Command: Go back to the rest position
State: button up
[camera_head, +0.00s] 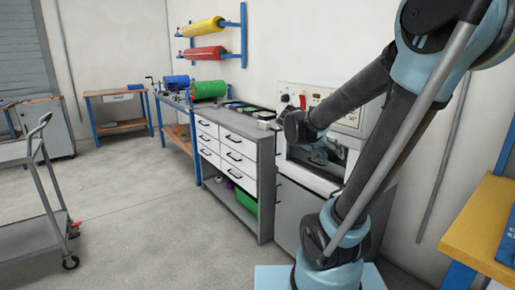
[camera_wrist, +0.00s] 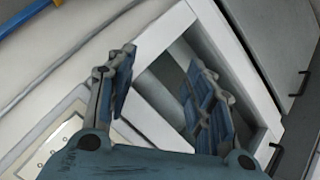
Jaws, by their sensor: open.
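My gripper (camera_wrist: 158,95) shows in the wrist view with its two blue-grey padded fingers spread apart, and nothing is between them. Behind the fingers in that view is the white-framed opening of a machine. In the head view, my arm reaches across the right side. The white machine with a control panel (camera_head: 322,103) stands against the wall there, partly hidden behind my arm. The gripper's fingers are hard to make out in the head view.
A grey drawer cabinet (camera_head: 266,165) with white drawers stands left of the machine. A grey cart (camera_head: 28,236) is at the left edge. A wooden-topped bench (camera_head: 474,226) stands at the right. The floor (camera_head: 150,210) between cart and cabinet is clear.

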jog(key=s+a+f+n+y, duration=0.1)
jog(key=s+a+f+y, duration=0.2)
jog(key=s, duration=0.3)
jog(key=s+a+f+n+g+y, duration=0.1)
jog(key=s+a+f+n+y, duration=0.1)
jog(key=s+f, duration=0.3)
jog(key=s+a+f+n+g+y, duration=0.1)
jog(key=s+a+f+y, duration=0.2)
jog(key=s, duration=0.4)
jog(key=shift+s+a+f+n+y, duration=0.4)
jog(key=shift+f+y, duration=0.2)
jog(key=shift+f, duration=0.2)
